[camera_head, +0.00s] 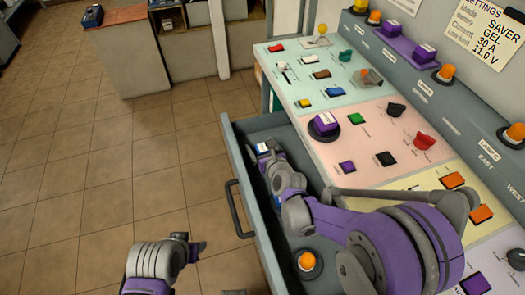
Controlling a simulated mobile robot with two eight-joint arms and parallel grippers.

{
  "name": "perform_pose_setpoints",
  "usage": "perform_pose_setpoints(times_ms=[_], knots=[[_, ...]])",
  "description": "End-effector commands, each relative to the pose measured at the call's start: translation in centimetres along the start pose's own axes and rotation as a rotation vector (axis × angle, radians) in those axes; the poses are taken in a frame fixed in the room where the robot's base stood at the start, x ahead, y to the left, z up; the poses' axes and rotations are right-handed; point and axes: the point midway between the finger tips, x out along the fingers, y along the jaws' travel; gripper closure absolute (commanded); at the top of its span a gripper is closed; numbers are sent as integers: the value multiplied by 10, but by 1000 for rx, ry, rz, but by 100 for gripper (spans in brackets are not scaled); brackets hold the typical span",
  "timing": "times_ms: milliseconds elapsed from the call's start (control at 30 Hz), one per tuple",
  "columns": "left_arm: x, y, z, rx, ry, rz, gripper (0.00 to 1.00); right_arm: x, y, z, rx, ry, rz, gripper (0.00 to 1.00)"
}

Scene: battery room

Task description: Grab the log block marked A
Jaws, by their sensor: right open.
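My right gripper (263,152) reaches down into the open grey drawer (232,150), near its far end, and is open. A small white and blue patch shows at its fingertips; I cannot tell whether this is a block or part of the gripper. No letter A can be read anywhere, and I cannot make out the log block. My right arm crosses the lower right and hides part of the drawer.
The drawer's dark handle (236,209) sticks out to the left. An orange-topped round button (307,262) is in the drawer's near part. The control panel (330,105) with several switches rises on the right. A grey cabinet (130,60) stands at the back. Tiled floor (90,170) is clear on the left.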

Motion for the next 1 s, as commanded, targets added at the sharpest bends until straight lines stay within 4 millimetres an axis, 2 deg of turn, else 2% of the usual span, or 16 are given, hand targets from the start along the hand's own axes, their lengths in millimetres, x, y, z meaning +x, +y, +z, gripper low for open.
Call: perform_pose_setpoints(times_ms=[133, 167, 633, 867, 1000], knots=[[0, 0, 0, 0, 0, 0, 50, 0, 0, 0, 0, 0, 0, 10], [0, 0, 0, 0, 0, 0, 50, 0, 0, 0, 0, 0, 0, 14], [0, 0, 0, 0, 0, 0, 50, -1, 0, 0, 0, 0, 0, 98], [0, 0, 0, 0, 0, 0, 50, -1, 0, 1, 0, 0, 0, 100], [-4, 0, -2, 0, 1, 0, 50, -6, 0, 13, 0, 0, 0, 100]])
